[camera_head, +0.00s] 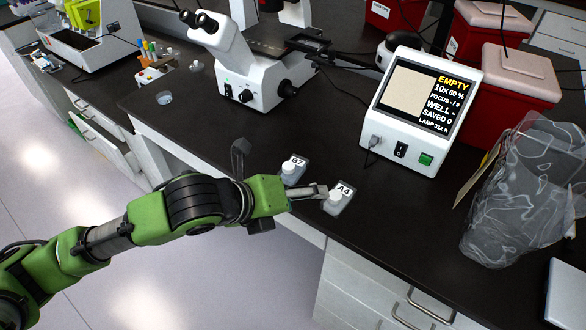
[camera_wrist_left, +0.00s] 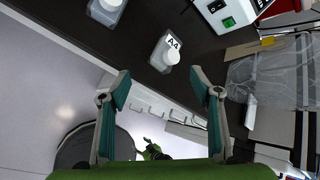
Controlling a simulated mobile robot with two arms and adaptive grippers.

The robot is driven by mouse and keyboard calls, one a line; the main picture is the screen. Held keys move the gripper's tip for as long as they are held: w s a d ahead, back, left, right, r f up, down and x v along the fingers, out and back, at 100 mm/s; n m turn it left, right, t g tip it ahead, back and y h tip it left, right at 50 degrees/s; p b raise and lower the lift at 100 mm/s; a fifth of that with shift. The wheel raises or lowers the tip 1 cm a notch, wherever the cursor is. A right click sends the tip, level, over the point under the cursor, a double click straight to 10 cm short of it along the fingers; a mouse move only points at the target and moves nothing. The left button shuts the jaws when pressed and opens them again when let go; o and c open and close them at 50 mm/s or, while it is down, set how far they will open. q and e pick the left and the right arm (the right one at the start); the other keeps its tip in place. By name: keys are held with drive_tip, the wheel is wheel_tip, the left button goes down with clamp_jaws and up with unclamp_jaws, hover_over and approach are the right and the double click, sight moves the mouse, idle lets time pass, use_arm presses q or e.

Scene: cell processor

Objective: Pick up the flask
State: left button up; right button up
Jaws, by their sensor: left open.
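A small clear flask with a white cap and an "A4" label (camera_head: 340,203) lies on the dark bench near its front edge. It also shows in the left wrist view (camera_wrist_left: 164,54), ahead of and roughly between my fingers. A second flask labelled "B7" (camera_head: 292,172) lies a little to its left and behind; part of it shows at the top of the wrist view (camera_wrist_left: 108,8). My left gripper (camera_head: 318,192) is open and empty, close to the A4 flask in the head view. Its spread fingers show in the wrist view (camera_wrist_left: 163,92). My right gripper is not in view.
A white microscope (camera_head: 255,80) and a screen unit (camera_head: 415,110) stand behind the flasks. Red boxes (camera_head: 505,90) and a clear plastic bag (camera_head: 520,190) are at the right. The bench around the flasks is mostly clear; its front edge is close.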

sight(286, 166)
use_arm(q)
drive_tip(key=w+a+r+m+y, duration=0.2)
drive_tip(key=w+a+r+m, duration=0.2)
drive_tip(key=w+a+m, duration=0.4)
drive_tip(key=shift+m+t, duration=0.3)
drive_tip(key=shift+m, duration=0.2)
drive_tip(key=x, duration=0.5)
drive_tip(key=s+p+x, duration=0.1)
drive_tip(key=x, duration=0.2)
drive_tip(key=shift+d+f, duration=0.25)
drive_tip(key=shift+w+d+f+p, duration=0.1)
drive_tip(key=shift+w+f+p, duration=0.2)
drive_tip(key=shift+f, duration=0.1)
drive_tip(key=x, duration=0.3)
drive_tip(key=shift+w+f+p, duration=0.15)
drive_tip(key=shift+w+p, duration=0.05)
drive_tip(key=shift+p, duration=0.2)
drive_tip(key=shift+w+d+f, duration=0.1)
drive_tip(key=shift+w+f, duration=0.1)
drive_tip(key=shift+f, duration=0.1)
drive_tip(key=c, duration=1.3)
